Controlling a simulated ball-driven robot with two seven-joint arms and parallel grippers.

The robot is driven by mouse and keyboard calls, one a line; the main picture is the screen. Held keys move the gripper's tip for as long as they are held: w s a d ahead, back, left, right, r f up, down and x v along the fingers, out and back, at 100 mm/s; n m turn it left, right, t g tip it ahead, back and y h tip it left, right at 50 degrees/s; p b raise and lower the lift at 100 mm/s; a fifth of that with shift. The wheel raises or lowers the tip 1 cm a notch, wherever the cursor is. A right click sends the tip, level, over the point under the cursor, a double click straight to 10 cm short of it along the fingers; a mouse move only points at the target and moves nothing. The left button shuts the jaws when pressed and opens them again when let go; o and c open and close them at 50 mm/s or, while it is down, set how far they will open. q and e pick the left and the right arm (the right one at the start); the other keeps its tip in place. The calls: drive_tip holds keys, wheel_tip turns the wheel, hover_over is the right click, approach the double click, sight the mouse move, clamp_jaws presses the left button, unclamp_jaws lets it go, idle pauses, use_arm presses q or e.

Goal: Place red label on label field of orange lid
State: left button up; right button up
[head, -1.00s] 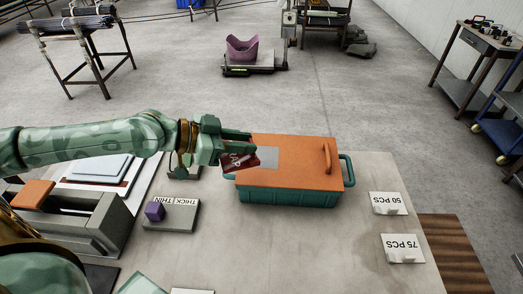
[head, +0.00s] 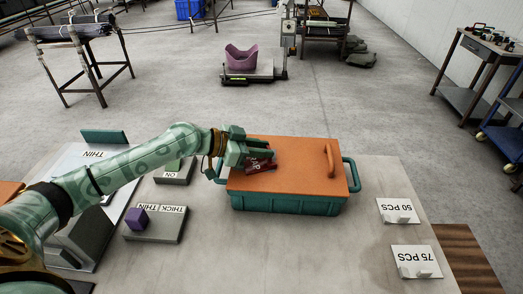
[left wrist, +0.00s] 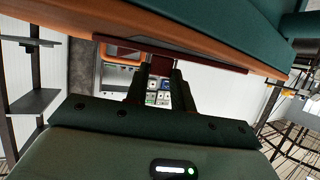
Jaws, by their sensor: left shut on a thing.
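The orange lid (head: 295,165) lies on a teal box on the table. A grey label field showed on the lid's left part earlier; the gripper and label now cover that spot. My left gripper (head: 258,153) is shut on the red label (head: 262,165), which has pale lettering, over the lid's left part. In the left wrist view the label shows as a thin dark red edge (left wrist: 215,66) at the fingertips (left wrist: 160,68), close along the orange lid (left wrist: 185,42). Whether label and lid touch I cannot tell. My right gripper is not in view.
The teal box (head: 285,203) has side handles, and the lid has a raised orange handle (head: 329,158) on its right. Signs reading 50 PCS (head: 397,210) and 75 PCS (head: 416,262) stand right.

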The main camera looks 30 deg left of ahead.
use_arm(q)
drive_tip(key=shift+r, duration=0.1)
drive_tip(key=shift+s, duration=0.1)
drive_tip(key=shift+f, duration=0.25)
drive_tip(key=o, duration=1)
drive_tip(key=shift+c, duration=0.2)
drive_tip(key=shift+r, duration=0.25)
drive_tip(key=shift+s+a+r, duration=0.1)
drive_tip(key=shift+a, duration=0.15)
drive_tip(key=p+v, duration=0.2)
drive_tip(key=v, duration=0.9)
drive_tip(key=shift+s, duration=0.3)
